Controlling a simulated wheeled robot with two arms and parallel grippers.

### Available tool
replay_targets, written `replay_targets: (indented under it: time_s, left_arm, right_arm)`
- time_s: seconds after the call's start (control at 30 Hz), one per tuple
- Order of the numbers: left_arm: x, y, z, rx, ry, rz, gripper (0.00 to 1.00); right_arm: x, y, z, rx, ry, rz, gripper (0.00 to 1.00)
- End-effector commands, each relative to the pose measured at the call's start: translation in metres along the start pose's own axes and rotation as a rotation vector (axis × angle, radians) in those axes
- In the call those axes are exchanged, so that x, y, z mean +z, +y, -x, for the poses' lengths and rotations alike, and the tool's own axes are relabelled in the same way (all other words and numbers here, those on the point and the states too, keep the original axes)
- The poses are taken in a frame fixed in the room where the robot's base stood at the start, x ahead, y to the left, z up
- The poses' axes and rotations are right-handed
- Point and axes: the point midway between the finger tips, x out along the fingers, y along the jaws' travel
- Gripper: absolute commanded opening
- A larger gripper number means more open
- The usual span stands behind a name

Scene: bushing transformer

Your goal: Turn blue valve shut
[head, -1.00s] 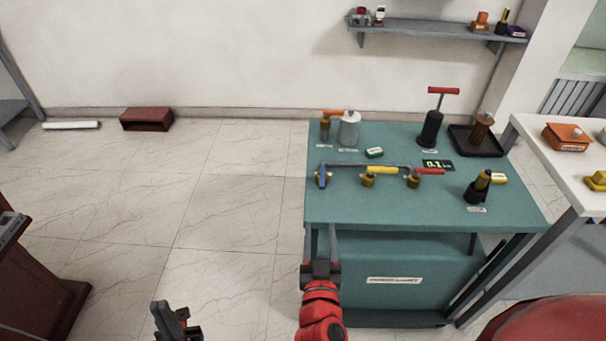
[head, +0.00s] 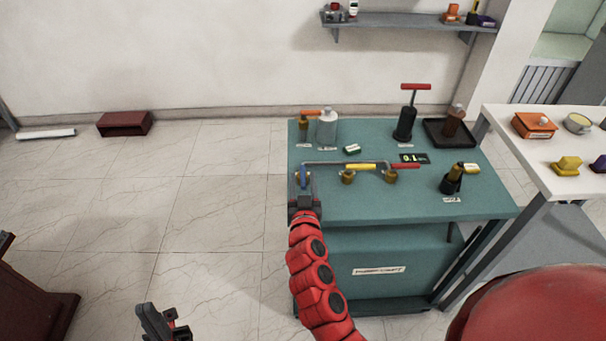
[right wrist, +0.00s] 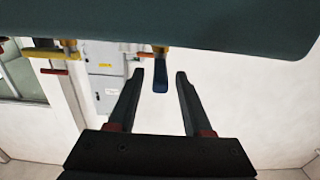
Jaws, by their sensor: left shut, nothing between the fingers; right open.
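The blue valve handle (head: 304,174) is at the left end of the pipe on the teal table. It points toward the table's near edge, across the line of the yellow valve handle (head: 361,167) and red valve handle (head: 405,166). My right gripper (head: 303,193) is open at the near side of the blue handle and partly hides it. In the right wrist view, the blue handle (right wrist: 160,82) shows between the two spread fingers, with a gap on each side. My left gripper (head: 160,322) is shut and empty, low over the floor, away from the table.
A white table (head: 530,175) stands to the right.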

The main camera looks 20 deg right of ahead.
Motion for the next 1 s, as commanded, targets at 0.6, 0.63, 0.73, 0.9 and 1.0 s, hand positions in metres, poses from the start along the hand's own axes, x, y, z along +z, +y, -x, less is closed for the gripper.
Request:
replay_targets:
  time_s: [0.6, 0.63, 0.73, 0.9, 1.0]
  left_arm:
    - [-0.0005, -0.0001, -0.0026, 0.000, 0.000, 0.000, 0.00]
    - [-0.0004, -0.0001, -0.0026, 0.000, 0.000, 0.000, 0.00]
    - [-0.0005, -0.0001, -0.0026, 0.000, 0.000, 0.000, 0.00]
    - [-0.0005, -0.0001, -0.0026, 0.000, 0.000, 0.000, 0.00]
    - [-0.0005, -0.0001, -0.0026, 0.000, 0.000, 0.000, 0.00]
  right_arm:
    - [0.0020, 0.0002, -0.0106, 0.000, -0.003, 0.001, 0.18]
    - [0.0019, 0.0002, -0.0106, 0.000, -0.003, 0.001, 0.12]
    - [0.0018, 0.0002, -0.0106, 0.000, -0.003, 0.000, 0.00]
    - [0.0018, 0.0002, -0.0106, 0.000, -0.003, 0.000, 0.00]
    - [0.0017, 0.0002, -0.0106, 0.000, -0.003, 0.000, 0.00]
